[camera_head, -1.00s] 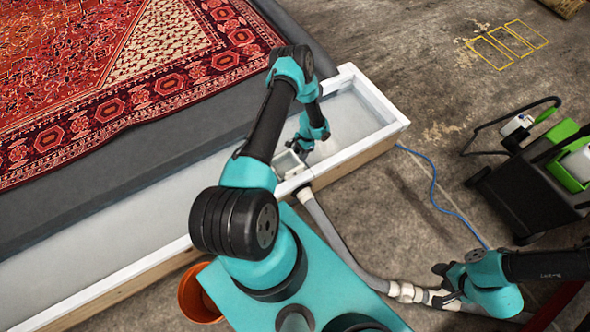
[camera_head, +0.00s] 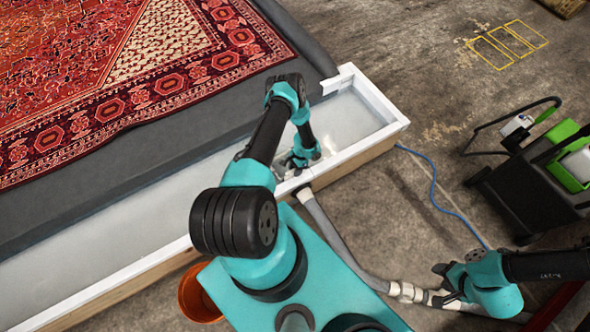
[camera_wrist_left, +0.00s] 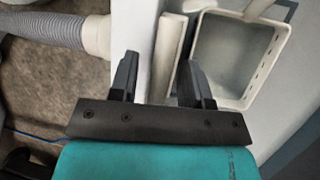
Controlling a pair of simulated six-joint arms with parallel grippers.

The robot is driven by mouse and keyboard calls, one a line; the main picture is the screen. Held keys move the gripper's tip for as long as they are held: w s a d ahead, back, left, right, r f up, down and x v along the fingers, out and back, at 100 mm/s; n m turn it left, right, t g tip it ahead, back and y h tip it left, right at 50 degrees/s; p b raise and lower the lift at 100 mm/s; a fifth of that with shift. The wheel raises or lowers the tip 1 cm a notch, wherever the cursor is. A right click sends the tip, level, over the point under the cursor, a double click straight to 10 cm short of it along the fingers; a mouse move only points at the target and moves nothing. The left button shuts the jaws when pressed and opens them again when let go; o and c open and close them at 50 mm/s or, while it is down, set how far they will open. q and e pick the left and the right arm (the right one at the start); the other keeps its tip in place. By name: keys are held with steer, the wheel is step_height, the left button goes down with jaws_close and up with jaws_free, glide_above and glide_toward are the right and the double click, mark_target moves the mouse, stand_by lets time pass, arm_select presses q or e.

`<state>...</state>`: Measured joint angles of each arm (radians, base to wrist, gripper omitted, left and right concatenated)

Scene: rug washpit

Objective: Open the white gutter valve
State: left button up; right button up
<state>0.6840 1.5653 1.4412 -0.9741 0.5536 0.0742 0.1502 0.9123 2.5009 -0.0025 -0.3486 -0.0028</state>
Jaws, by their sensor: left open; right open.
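The white gutter (camera_head: 352,150) runs along the rug platform. My left gripper (camera_head: 285,166) is open at its near wall, low by the hose outlet. In the left wrist view, my left gripper (camera_wrist_left: 158,78) has one finger over the white wall and the other between a pale upright slab (camera_wrist_left: 171,45) and a white open box (camera_wrist_left: 238,98). The slab lies between the open fingers; whether they touch it is unclear. A white bar (camera_wrist_left: 258,9) crosses the box's top edge. I cannot tell which part is the valve. My right gripper (camera_head: 443,284) is open beside the hose coupling.
A grey hose (camera_head: 335,240) leaves the gutter and runs to the coupling (camera_head: 405,292). An orange bucket (camera_head: 196,296) stands by the near wall. A blue cord (camera_head: 434,185) and a black-green machine (camera_head: 535,165) are on the right.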

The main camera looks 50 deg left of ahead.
arm_select(q)
jaws_close()
steer(key=shift+r, duration=0.1)
stand_by(0.3)
steer(key=shift+d+r, duration=0.1)
steer(key=shift+r, duration=2.45)
jaws_free()
steer(key=v, duration=1.7)
steer(key=shift+r, duration=0.2)
steer(key=shift+w, duration=0.15)
